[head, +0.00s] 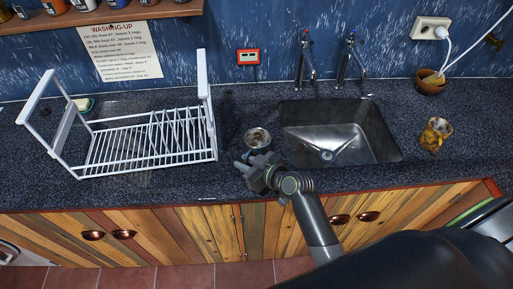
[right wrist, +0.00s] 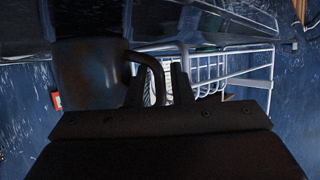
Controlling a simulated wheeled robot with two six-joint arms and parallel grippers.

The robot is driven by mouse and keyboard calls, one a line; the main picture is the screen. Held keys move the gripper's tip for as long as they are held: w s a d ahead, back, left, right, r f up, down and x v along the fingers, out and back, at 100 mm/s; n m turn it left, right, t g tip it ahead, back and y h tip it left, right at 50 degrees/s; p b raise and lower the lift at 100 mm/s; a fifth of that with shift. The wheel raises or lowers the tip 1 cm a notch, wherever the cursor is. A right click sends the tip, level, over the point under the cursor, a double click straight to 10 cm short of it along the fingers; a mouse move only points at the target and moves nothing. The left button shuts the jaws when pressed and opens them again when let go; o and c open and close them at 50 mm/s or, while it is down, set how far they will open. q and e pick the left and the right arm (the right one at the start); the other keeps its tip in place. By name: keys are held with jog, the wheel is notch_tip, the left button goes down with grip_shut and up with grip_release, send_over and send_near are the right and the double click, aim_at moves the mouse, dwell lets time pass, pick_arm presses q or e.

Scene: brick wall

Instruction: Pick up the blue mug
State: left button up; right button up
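A mug (head: 258,138) stands on the counter between the dish rack and the sink; its colour is hard to tell in the head view. In the right wrist view the mug (right wrist: 88,74) looks dark blue with brownish patches, and its handle (right wrist: 158,77) points toward my fingers. My right gripper (head: 249,167) is just in front of the mug. In the wrist view its two fingers (right wrist: 160,90) are apart, with the handle between them and a visible gap beside it. My left gripper is not in view.
A white dish rack (head: 150,163) stands left of the mug. The sink (head: 340,150) lies to the right. A yellowish mug (head: 436,135) and a brown pot (head: 430,87) stand beyond it. Several mugs line a shelf (head: 130,16) at top left.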

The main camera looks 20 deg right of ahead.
grip_shut()
jog(key=shift+r, duration=0.15)
dwell(0.4)
